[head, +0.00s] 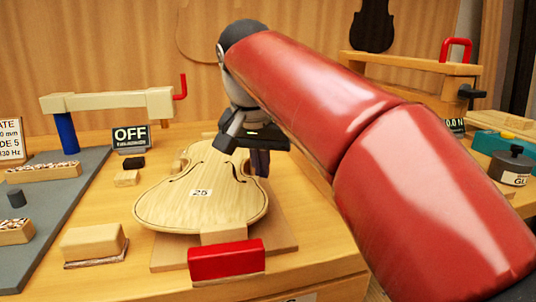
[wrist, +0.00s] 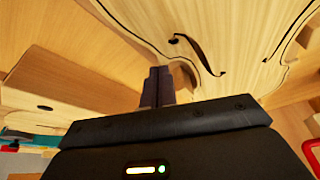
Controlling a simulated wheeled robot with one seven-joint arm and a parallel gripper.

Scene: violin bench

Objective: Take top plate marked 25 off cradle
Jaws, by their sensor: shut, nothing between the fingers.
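The top plate marked 25 (head: 215,207) is a pale violin plate with f-holes. It lies on the wooden cradle (head: 283,246), whose red block (head: 226,261) stands at the near end. My gripper (head: 259,165) is beside the plate's right edge, near the waist, its fingers pointing down. In the wrist view the fingers (wrist: 157,87) are shut together with nothing between them, close to the edge of the plate (wrist: 215,35). I cannot tell whether they touch it. My arm and hand hide the plate's far right part.
An OFF sign (head: 131,138) and a beige clamp-like arm (head: 106,102) stand at the back left. A wooden block (head: 92,243) lies left of the plate. A grey mat (head: 60,215) holds trays at far left.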

